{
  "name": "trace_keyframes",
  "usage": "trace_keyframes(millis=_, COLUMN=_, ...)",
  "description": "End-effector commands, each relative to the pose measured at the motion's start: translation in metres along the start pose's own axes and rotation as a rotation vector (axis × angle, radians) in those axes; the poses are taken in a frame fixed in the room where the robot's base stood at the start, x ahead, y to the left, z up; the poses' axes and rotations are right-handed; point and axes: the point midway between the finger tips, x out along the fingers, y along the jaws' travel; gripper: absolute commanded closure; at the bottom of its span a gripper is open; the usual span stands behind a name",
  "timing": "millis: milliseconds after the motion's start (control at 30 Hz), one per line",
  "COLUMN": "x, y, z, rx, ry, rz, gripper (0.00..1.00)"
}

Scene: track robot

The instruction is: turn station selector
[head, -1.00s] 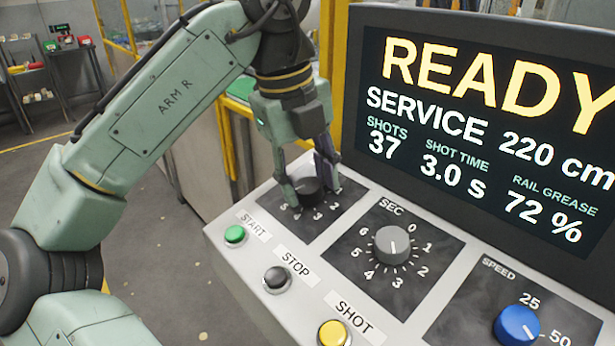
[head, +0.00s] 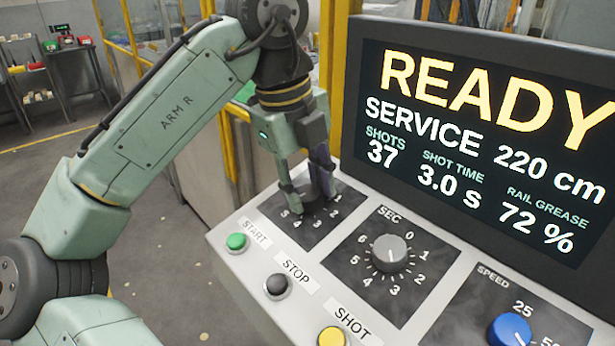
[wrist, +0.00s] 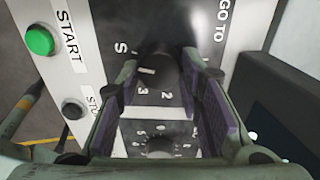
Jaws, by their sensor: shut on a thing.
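The station selector is a dark knob (head: 308,190) on a black plate with numbers around it, at the far left end of the console. My gripper (head: 307,192) points down over it, with one finger on each side, shut on the knob. The fingers hide much of the knob in the head view. The screen (head: 480,140) reads READY, SERVICE, 220 cm.
On the same console are a grey SEC knob (head: 390,252) and a blue SPEED knob (head: 510,330). Green START (head: 236,241), black STOP (head: 277,285) and yellow SHOT (head: 331,337) buttons line the front edge. The screen rises behind the knobs.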

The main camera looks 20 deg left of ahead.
Motion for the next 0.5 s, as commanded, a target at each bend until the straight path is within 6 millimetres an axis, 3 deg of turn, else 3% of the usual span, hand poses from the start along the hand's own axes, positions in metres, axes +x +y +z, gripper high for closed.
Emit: trace_keyframes(millis=500, x=-0.0027, y=-0.0014, z=0.0007, rx=-0.469, ry=0.029, rz=-0.019, gripper=0.94)
